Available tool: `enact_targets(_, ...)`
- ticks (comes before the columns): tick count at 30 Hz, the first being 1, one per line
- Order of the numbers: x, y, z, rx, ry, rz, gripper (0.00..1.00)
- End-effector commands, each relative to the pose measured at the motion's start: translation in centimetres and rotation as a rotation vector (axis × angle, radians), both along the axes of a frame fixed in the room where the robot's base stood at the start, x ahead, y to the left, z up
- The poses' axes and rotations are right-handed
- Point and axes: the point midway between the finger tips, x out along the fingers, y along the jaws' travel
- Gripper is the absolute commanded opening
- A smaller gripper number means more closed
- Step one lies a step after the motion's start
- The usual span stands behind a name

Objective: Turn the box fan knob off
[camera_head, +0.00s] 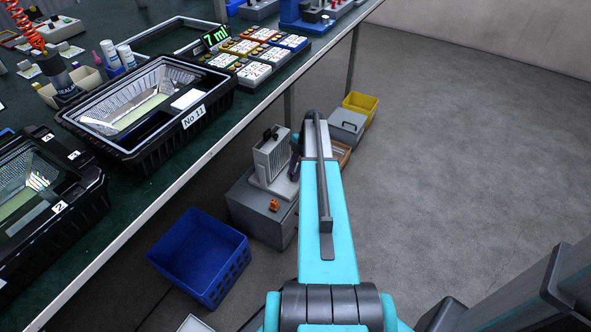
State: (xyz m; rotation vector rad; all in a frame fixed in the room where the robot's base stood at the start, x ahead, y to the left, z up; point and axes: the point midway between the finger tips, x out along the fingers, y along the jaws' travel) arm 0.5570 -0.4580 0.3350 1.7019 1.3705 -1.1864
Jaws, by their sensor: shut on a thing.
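A pale, ribbed box-shaped unit, which looks like the box fan (271,155), stands upright on a grey cabinet below the table edge. Its right side is partly covered by my arm. My gripper (296,154) shows only as a small dark part close against the fan's right side, at the far end of my teal arm. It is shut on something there. The fingertips and the knob are hidden, so I cannot see how the knob is turned.
The grey cabinet (247,209) bears a small orange piece (274,205). A blue crate (214,283) stands on the floor at its left. A grey box (348,126) and a yellow bin (367,101) stand behind. The green-topped table (190,151) overhangs at left. The floor at right is clear.

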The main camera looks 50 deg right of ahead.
Motion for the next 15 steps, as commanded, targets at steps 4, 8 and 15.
enact_targets(4,0.22,-0.64,0.12,-0.014,-0.005,0.031,0.03)
enact_targets(8,0.21,-0.61,0.10,-0.014,-0.004,0.043,0.03)
enact_targets(15,0.23,-0.58,0.10,-0.013,-0.005,0.044,0.03)
